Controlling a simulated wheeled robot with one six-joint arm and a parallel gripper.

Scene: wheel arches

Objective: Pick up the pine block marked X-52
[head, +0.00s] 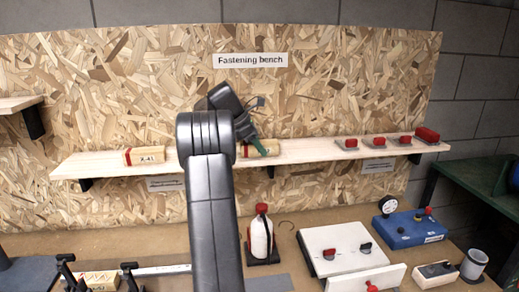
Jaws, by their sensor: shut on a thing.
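A pine block (270,146) with a red band at its left end is at the middle of the wooden shelf (320,150). The gripper is shut on this block. My arm and finger hide much of it, and I cannot read its marking. I cannot tell whether it rests on the shelf or is just above it. A second pine block marked X-41 (146,156), with a red band, lies on the shelf to the left.
Several red-handled clamps (378,141) stand on the shelf's right part. Below on the bench are a red-capped bottle (260,237), a white panel with knobs (335,250), a blue gauge box (408,229) and a block (101,281) between black clamps.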

